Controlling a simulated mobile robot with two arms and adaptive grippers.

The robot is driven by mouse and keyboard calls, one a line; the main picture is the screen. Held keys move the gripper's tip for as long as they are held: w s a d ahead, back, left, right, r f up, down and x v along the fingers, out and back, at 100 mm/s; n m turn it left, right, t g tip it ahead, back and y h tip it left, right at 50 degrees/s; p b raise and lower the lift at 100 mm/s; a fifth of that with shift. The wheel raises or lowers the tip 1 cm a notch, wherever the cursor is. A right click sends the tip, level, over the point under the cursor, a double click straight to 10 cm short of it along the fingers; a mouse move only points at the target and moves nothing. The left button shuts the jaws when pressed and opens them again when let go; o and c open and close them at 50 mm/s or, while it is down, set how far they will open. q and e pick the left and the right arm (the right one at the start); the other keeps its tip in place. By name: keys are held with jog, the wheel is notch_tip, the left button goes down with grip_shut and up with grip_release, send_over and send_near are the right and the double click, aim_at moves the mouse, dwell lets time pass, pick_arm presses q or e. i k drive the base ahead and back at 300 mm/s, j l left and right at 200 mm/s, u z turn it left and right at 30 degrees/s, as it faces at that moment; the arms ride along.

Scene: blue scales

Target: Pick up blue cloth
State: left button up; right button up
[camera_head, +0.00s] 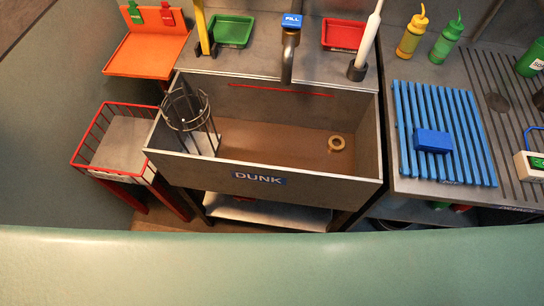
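A small blue block-like item (432,140) lies on the blue slatted rack (465,125) on the counter right of the sink. It is the only loose blue item that could be the cloth; whether it is folded cloth or a sponge I cannot tell. Nothing is touching it from above. Neither of my grippers is in view.
The deep metal sink marked DUNK (265,165) holds brown water, a wire basket (188,112) and a ring (337,143). A tap (290,45) and a white-handled brush (370,35) stand behind. Yellow (411,38) and green (445,42) bottles stand behind the rack.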

aim_at(424, 141)
jog(key=l+z, duration=0.1)
jog(key=z, duration=0.75)
jog(key=l+z, duration=0.15)
jog(key=z, duration=0.3)
